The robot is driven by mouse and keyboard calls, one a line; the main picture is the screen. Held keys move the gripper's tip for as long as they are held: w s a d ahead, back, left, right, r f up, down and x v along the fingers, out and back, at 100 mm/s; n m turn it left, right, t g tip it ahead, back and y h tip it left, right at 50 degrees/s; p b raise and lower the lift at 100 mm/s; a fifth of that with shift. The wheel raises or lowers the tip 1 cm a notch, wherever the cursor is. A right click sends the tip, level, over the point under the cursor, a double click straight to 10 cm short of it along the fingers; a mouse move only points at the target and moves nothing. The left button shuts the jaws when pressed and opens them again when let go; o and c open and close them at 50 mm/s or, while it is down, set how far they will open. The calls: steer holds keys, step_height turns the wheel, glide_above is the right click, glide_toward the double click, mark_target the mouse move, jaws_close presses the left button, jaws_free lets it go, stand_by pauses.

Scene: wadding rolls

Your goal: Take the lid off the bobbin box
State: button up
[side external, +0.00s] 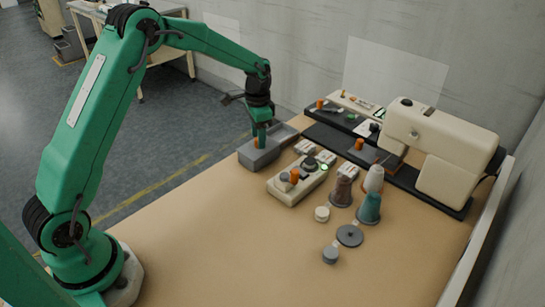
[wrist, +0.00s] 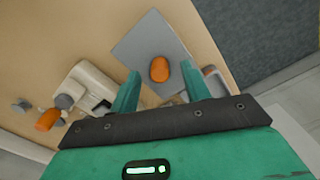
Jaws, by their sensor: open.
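The bobbin box (side external: 258,160) is a grey box near the back-left edge of the table in the side view. Its flat grey lid (wrist: 140,45) is on it, with an orange knob (wrist: 159,69) on top. My gripper (side external: 261,136) points down over the box, low at the knob. In the wrist view, the open fingers (wrist: 160,68) show on either side of the knob, with gaps between. I cannot tell how far down the fingers reach along it. In the side view the fingers partly hide the knob.
A grey tray (side external: 284,132) stands right beside the box. A cream control unit (side external: 297,183) with knobs is to its right, then thread cones (side external: 369,207) and a cream sewing machine (side external: 440,140). The front left of the table is clear.

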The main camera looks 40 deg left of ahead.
steer(key=shift+f, duration=0.65)
jaws_close()
